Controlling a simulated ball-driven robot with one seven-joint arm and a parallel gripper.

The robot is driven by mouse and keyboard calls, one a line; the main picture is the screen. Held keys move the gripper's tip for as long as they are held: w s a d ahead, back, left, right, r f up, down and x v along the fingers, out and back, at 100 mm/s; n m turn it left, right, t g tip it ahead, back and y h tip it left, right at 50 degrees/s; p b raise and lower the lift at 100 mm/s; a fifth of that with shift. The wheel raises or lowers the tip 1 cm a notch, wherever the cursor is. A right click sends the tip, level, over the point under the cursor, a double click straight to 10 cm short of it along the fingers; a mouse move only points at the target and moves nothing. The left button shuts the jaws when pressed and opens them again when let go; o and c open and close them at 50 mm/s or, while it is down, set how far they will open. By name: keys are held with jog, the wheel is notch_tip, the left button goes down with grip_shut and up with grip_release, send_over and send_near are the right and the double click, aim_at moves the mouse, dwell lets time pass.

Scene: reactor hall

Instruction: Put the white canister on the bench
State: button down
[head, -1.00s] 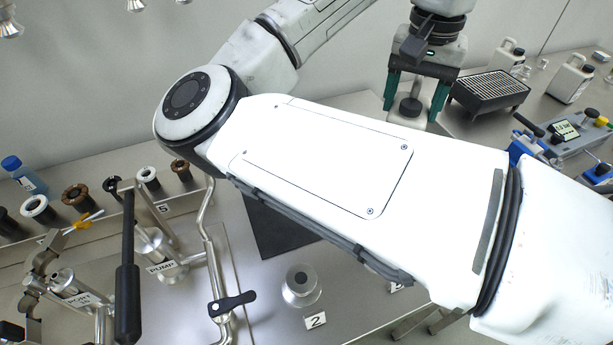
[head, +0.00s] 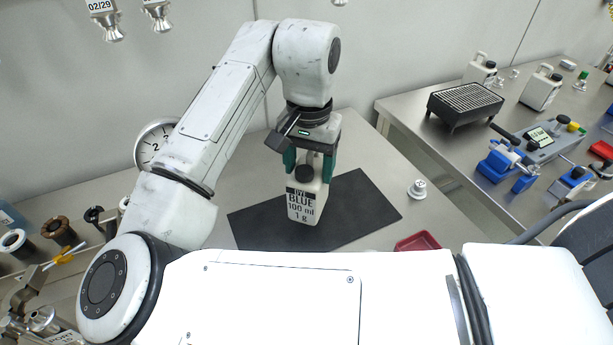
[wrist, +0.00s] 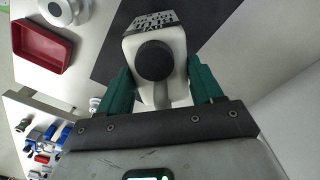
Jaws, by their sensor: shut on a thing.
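The white canister (head: 307,200) has a black cap and a label reading "DYE BLUE 100 ml 1 g". My gripper (head: 308,165) points down with its green fingers shut on the canister's upper part. The canister hangs upright over the black mat (head: 365,207) on the bench (head: 375,160); I cannot tell whether its base touches the mat. In the wrist view the canister (wrist: 140,28) sits between the green fingers, its black cap towards the camera and the mat behind it.
A red tray (head: 418,242) and a small metal weight (head: 417,189) stand right of the mat. A second bench (head: 400,112) at right holds a black rack (head: 463,104), other white canisters (head: 541,88) and blue-grey devices. Fittings and a gauge (head: 155,143) are at left.

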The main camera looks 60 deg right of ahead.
jog(key=shift+w+a+f, duration=0.1)
jog(key=shift+f, duration=0.8)
jog(key=shift+w+a+f, duration=0.1)
jog(key=shift+f, duration=0.95)
jog(key=shift+c, duration=0.8)
grip_release()
jog(key=shift+r, duration=0.1)
notch_tip(320, 180, up, 12)
jog(key=shift+r, duration=0.1)
